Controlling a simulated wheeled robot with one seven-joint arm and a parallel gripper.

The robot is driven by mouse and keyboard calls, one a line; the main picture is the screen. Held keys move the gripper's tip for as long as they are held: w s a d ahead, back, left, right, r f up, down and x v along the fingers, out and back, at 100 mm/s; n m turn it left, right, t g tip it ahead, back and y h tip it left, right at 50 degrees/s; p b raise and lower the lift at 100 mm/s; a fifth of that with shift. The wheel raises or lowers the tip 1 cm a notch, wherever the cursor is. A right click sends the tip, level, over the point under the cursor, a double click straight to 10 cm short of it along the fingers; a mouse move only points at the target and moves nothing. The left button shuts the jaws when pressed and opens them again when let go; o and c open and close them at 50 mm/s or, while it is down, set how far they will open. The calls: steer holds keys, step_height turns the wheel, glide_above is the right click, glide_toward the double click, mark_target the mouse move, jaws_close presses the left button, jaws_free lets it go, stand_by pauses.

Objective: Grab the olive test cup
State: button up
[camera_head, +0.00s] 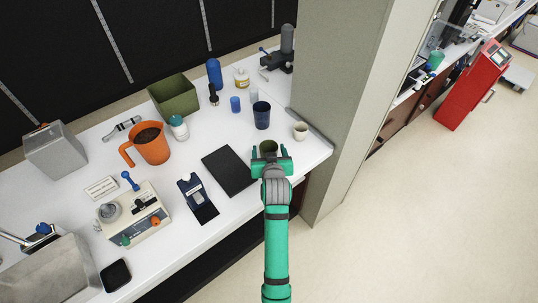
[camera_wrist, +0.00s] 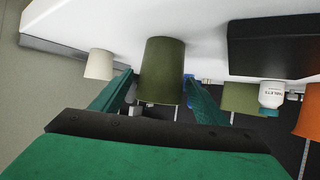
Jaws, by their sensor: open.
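The olive test cup (camera_wrist: 162,72) is between the two fingers of my gripper (camera_wrist: 160,95) in the wrist view. The fingers stand apart, one on each side of it; I cannot tell whether either touches it. In the head view the cup (camera_head: 268,146) shows at the tip of my gripper (camera_head: 270,162), near the counter's front edge, partly hidden by the gripper. My gripper is open.
A small cream cup (camera_head: 300,131) stands right of the olive cup, and a dark blue cup (camera_head: 261,115) stands behind it. A black flat pad (camera_head: 229,170) lies to the left. A grey pillar (camera_head: 345,100) rises close on the right.

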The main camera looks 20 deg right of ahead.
steer(key=shift+w, duration=0.1)
steer(key=c, duration=1.2)
steer(key=shift+o, duration=0.2)
